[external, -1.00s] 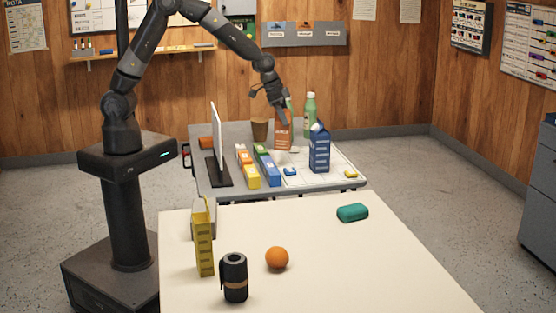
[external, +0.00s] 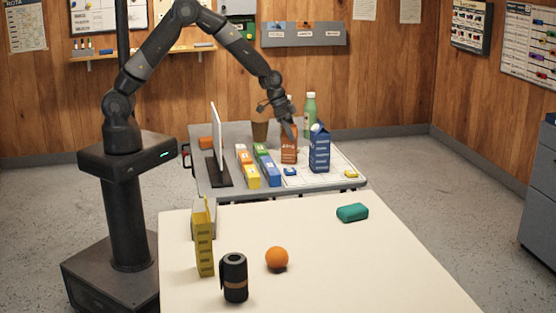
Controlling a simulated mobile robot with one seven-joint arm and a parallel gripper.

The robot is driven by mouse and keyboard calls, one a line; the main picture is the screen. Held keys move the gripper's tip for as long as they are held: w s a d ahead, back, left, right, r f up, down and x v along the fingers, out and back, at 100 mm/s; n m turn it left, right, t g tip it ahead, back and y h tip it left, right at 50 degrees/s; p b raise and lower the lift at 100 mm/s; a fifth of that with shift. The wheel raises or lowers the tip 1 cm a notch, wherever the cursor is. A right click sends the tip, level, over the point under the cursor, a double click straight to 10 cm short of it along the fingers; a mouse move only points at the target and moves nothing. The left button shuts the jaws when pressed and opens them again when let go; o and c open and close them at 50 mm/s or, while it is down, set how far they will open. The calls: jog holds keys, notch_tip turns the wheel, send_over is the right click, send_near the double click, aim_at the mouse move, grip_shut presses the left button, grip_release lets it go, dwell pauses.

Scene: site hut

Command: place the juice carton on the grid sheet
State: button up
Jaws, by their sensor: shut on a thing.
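The orange-brown juice carton (external: 289,152) is upright over the left rear part of the white grid sheet (external: 341,165) on the far table. My gripper (external: 289,128) reaches down from behind and is shut on the carton's top. The fingers are small and dark, so the exact grip is hard to see. The carton's base appears at or just above sheet level; I cannot tell if it touches.
A blue carton (external: 320,150) stands close right of the juice carton, with a green bottle (external: 310,117) behind. A blue block (external: 290,171) and a yellow block (external: 351,174) lie on the sheet. Colored boxes (external: 268,170), a white panel (external: 217,145) and a brown cup (external: 260,130) stand left.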

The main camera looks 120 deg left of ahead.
jog(key=shift+f, duration=0.15)
jog(key=o, duration=1.7)
jog(key=shift+c, duration=0.2)
jog(key=v, duration=1.2)
jog(key=shift+w, duration=0.1)
